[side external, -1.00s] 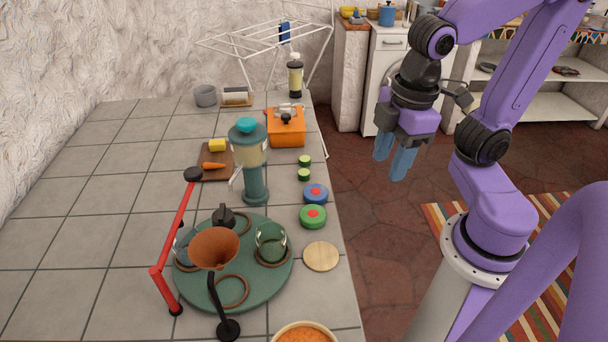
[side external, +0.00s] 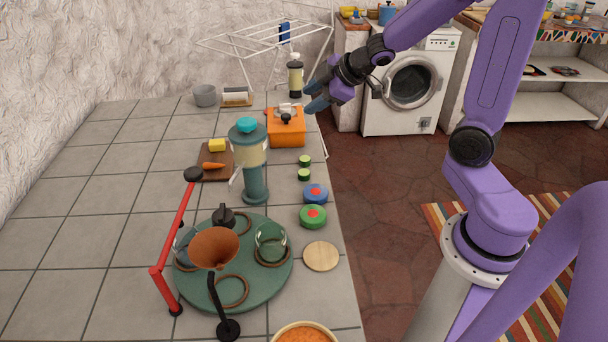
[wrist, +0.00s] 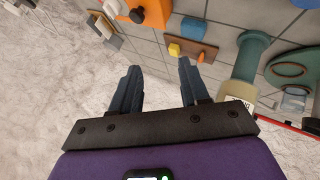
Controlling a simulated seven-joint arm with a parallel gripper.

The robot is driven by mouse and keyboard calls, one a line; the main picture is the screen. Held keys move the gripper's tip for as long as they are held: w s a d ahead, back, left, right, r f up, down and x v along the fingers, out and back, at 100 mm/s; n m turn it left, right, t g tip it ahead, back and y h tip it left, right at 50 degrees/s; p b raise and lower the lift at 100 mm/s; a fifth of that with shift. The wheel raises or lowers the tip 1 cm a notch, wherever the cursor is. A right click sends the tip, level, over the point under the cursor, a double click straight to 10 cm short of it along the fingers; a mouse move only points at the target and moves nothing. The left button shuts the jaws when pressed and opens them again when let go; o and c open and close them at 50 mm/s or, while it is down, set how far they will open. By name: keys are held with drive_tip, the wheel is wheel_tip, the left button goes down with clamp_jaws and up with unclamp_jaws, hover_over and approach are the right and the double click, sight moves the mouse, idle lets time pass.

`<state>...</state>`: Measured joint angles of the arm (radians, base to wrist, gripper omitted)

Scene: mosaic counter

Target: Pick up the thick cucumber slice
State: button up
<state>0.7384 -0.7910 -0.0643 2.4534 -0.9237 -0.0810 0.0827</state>
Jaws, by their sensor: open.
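Two short green cucumber pieces lie near the counter's right edge in the side view. One cucumber piece (side external: 305,160) is farther back, and the other cucumber piece (side external: 304,174) is just in front of it. I cannot clearly tell which is thicker. My gripper (side external: 312,97) is open and empty, raised above the far right edge of the counter near the orange box. In the wrist view my gripper (wrist: 158,78) shows two spread fingers with nothing between them. No cucumber piece shows in the wrist view.
An orange box (side external: 287,130) stands behind the cucumber pieces. A teal dispenser (side external: 255,180) stands left of them. Blue (side external: 315,193) and green (side external: 313,216) round containers sit in front. A cutting board (side external: 216,174) holds a carrot and a yellow block. A white drying rack (side external: 240,45) stands behind.

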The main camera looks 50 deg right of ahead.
drive_tip(key=s+d+f+y, duration=0.3)
drive_tip(key=d+y, duration=0.2)
drive_tip(key=d, duration=0.2)
drive_tip(key=s+d+r+m+t+y, duration=0.1)
drive_tip(key=s+r+t+y, duration=0.35)
drive_tip(key=s, duration=0.75)
drive_tip(key=g+y, duration=0.1)
drive_tip(key=y, duration=0.1)
approach(304, 175)
drive_tip(key=x, duration=0.5)
drive_tip(key=w+x, duration=0.1)
drive_tip(key=x, duration=0.2)
drive_tip(key=shift+d, duration=0.3)
drive_tip(key=c, duration=0.8)
idle(0.3)
